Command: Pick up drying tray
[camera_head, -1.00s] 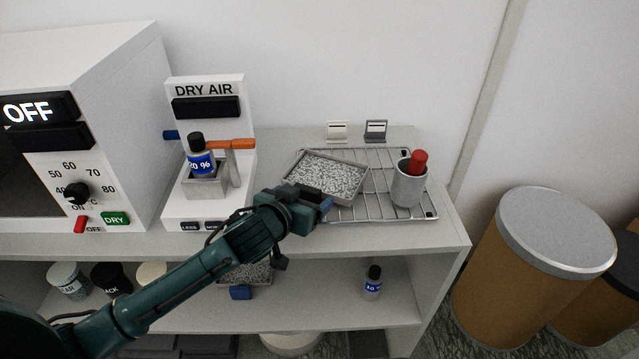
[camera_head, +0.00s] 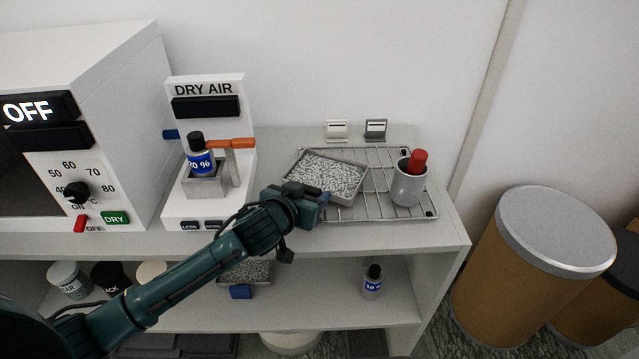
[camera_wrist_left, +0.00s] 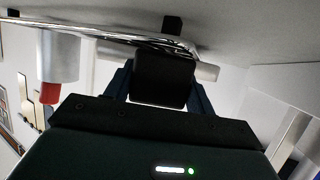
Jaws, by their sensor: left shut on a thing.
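The drying tray (camera_head: 326,176) is a shallow metal tray of pale granules. It lies slightly askew on the left part of a wire rack (camera_head: 385,212) on the top shelf. My left gripper (camera_head: 322,200) is at its near edge, shut on it. In the left wrist view a dark block (camera_wrist_left: 160,78), apparently the tray's handle, sits between the blue fingers. The grip itself is largely hidden in the head view. My right gripper is not in view.
A grey cup (camera_head: 408,187) with a red-topped item stands on the rack's right. The DRY AIR unit (camera_head: 185,105) and a white oven (camera_head: 110,130) stand left. Another granule tray (camera_head: 250,272) with a blue handle and a small bottle (camera_head: 372,284) are on the lower shelf.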

